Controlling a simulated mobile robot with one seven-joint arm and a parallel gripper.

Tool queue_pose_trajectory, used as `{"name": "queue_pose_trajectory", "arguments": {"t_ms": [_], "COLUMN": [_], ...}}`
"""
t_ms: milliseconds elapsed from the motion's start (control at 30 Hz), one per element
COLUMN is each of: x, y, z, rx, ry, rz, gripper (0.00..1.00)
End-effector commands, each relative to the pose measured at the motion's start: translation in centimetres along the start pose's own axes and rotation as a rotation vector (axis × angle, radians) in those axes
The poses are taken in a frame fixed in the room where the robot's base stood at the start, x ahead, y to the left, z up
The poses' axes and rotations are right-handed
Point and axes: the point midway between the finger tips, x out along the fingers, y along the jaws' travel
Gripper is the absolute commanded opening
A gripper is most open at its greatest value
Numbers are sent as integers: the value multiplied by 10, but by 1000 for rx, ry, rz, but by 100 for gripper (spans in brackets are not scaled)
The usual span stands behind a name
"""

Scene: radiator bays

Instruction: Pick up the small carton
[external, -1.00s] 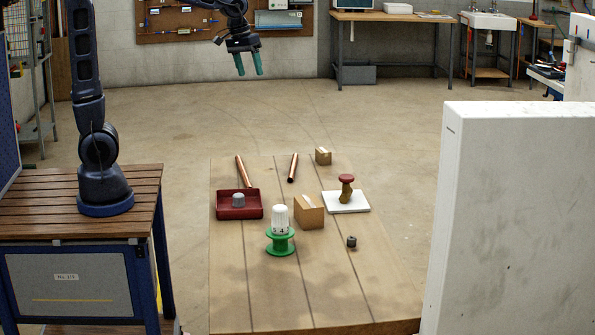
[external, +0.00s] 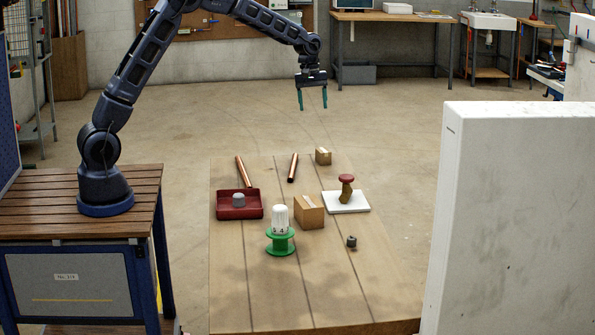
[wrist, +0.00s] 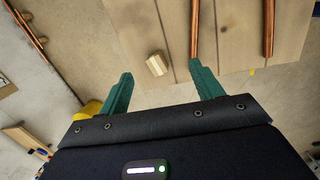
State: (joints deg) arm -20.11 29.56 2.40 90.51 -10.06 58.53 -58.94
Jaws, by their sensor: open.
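The small carton (external: 323,156) is a brown box with a pale tape strip. It stands near the far edge of the wooden table (external: 290,290), right of the copper pipes. A larger carton (external: 309,212) of the same look stands nearer, mid-table. My gripper (external: 313,98) is open and empty, held in the air above and beyond the small carton, fingers pointing down. In the wrist view the small carton (wrist: 156,64) shows ahead of and between the two green fingers (wrist: 161,82), apart from them.
Two copper pipes (external: 293,168) lie left of the small carton. A red tray (external: 239,211) holds a grey cylinder. A white plate (external: 357,202) bears a red-topped stamp-like piece. A white valve head (external: 281,219) stands on a green spool. A white wall block (external: 515,220) rises at right.

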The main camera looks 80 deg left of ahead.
Motion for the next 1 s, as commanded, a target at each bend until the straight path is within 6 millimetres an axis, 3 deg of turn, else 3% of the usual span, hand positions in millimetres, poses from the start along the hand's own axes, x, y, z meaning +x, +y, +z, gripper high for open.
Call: {"name": "queue_pose_trajectory", "arguments": {"t_ms": [33, 200, 400, 667, 1000], "x": [16, 60, 96, 114, 156], "y": [6, 21, 30, 31, 29], "z": [-14, -53, -82, -90, -87], "rx": [-38, -162, -259, -287, -286], "ry": [-6, -22, -32, -36, -36], "rz": [-9, -29, -44, -50, -49], "gripper": [65, 65, 65, 65, 65]}}
